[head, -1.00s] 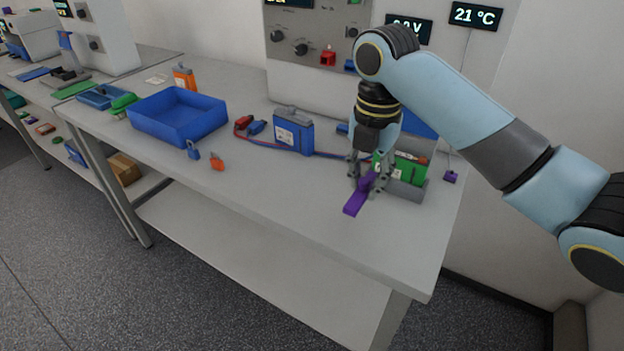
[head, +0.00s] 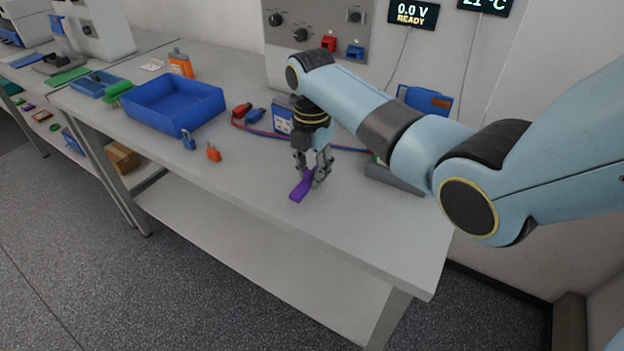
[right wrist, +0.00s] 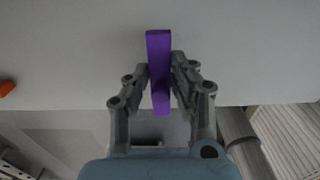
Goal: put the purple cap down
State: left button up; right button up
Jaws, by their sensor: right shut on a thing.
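The purple cap (head: 303,186) is a long bar shape, held in my right gripper (head: 315,180) near the front part of the bench top. In the right wrist view the purple cap (right wrist: 159,68) sits between both fingers of my right gripper (right wrist: 160,80), with its far end sticking out past the fingertips. The cap is close over the bench; I cannot tell whether it touches. My left gripper is not in the head view.
A blue tray (head: 217,108), a blue padlock (head: 189,140) and an orange padlock (head: 213,152) are to the left on the bench. Red and blue plugs and a blue battery (head: 283,115) are behind the gripper. A grey holder (head: 395,180) is to the right. The front bench top is clear.

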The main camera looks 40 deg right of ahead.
notch_tip(320, 180, down, 3)
jog(key=shift+r, duration=0.2)
jog(key=shift+f, duration=0.1)
jog(key=o, duration=0.9)
jog(key=shift+c, duration=0.2)
jog(key=shift+r, duration=0.3)
notch_tip(320, 180, up, 12)
jog(key=shift+f, duration=0.15)
